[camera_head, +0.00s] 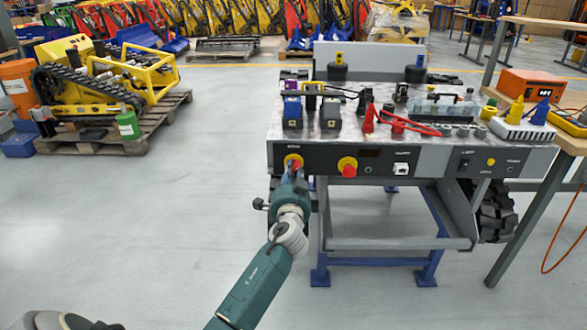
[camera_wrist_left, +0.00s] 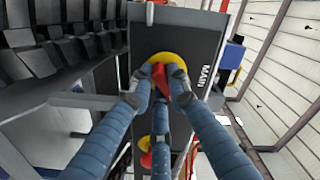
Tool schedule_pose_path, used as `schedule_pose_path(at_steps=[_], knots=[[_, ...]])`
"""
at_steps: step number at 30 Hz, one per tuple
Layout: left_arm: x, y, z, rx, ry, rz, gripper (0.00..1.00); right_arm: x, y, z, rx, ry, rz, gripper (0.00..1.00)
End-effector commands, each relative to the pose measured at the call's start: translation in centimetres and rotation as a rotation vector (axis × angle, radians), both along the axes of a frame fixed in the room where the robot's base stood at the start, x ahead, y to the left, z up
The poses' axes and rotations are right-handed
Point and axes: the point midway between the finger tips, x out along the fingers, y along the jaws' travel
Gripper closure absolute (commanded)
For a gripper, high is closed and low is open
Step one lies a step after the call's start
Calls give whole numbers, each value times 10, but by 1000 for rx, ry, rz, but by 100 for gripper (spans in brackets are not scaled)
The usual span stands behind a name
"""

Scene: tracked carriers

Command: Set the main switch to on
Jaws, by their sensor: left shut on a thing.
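The main switch (camera_head: 293,160) is a red knob on a yellow disc at the left of the bench's dark front panel. In the left wrist view the red knob (camera_wrist_left: 159,74) shows between the fingertips, in front of the yellow disc, beside the word MAIN. My left gripper (camera_head: 294,174) is at the switch and shut on the knob, with a fingertip on either side. The fingers partly hide the knob, and I cannot tell its setting. My right gripper is not in view.
A second red and yellow knob (camera_head: 347,166) sits right of the main switch on the same panel. Blue and grey blocks (camera_head: 292,112), red clips and cables crowd the bench top (camera_head: 345,133). An orange box (camera_head: 531,85) stands on the table at right.

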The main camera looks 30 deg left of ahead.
Motion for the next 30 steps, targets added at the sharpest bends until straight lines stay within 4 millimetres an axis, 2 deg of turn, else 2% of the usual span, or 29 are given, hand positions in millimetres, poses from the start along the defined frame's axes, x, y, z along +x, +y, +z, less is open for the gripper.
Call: schedule_pose_path(at_steps=[12, 18, 24, 30], knots=[[-1, 1, 2, 319, 197, -3, 100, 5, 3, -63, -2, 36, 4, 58], [-1, 2, 2, 433, 266, -3, 100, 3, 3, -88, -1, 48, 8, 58], [-1, 2, 2, 506, 310, -2, 100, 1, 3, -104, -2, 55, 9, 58], [-1, 2, 2, 540, 330, -3, 100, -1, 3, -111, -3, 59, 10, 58]])
